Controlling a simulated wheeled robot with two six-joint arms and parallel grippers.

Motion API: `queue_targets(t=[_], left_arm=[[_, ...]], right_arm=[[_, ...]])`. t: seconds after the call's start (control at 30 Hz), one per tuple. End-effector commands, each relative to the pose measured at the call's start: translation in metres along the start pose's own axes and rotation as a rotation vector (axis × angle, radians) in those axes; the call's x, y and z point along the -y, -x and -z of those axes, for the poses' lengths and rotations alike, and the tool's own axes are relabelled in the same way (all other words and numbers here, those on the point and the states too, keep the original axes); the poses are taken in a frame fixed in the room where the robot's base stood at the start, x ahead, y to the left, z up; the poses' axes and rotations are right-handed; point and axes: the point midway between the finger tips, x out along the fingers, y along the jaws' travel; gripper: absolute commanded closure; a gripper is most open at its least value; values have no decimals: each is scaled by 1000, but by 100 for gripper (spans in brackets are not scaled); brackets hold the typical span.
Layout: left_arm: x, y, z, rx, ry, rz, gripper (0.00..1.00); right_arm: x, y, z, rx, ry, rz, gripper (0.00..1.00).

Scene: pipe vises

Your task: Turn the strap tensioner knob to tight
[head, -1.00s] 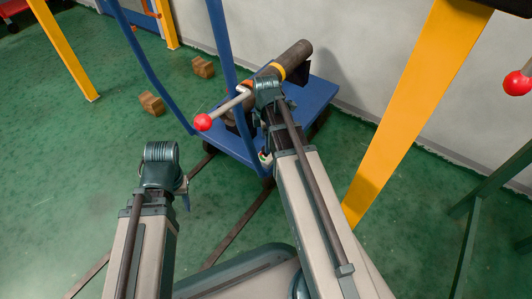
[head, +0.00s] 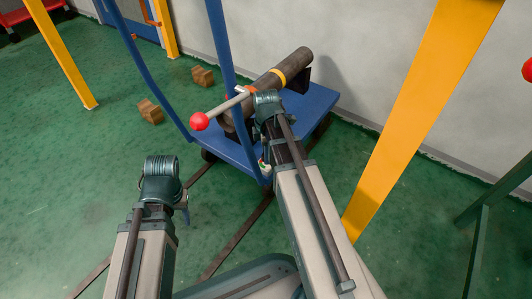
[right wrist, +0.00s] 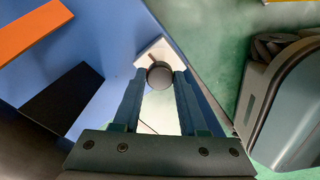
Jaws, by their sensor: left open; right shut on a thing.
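The strap tensioner knob (right wrist: 160,75) is a dark round knob in front of a pale plate in the right wrist view. My right gripper (right wrist: 159,88) is shut on it, one blue finger on each side. A small pale fitting with red and green marks (head: 264,166) shows at the near edge of the blue cart in the head view, just below my right wrist. My right fingertips are hidden by the arm there. My left gripper (head: 184,212) is open and empty above the green floor, away from the cart.
A dark pipe (head: 292,66) with a yellow band lies on the blue cart (head: 315,97). A lever with a red ball (head: 199,121) sticks out left of my right wrist. Blue uprights and a yellow post (head: 410,120) stand nearby. Two wooden blocks (head: 151,112) lie on the floor.

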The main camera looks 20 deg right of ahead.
Motion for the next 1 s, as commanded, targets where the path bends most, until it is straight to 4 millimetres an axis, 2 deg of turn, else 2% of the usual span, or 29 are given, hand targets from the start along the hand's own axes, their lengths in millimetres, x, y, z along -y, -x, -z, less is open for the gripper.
queue_targets(t=[0.27, 0.47, 1.0], left_arm=[[0, 0, 0, 0, 0, 0, 50], [0, 0, 0, 0, 0, 0, 50], [0, 0, 0, 0, 0, 0, 50]], right_arm=[[0, 0, 0, 0, -11, 0, 100], [0, 0, 0, 0, -85, 0, 100], [0, 0, 0, 0, -562, 0, 100]])
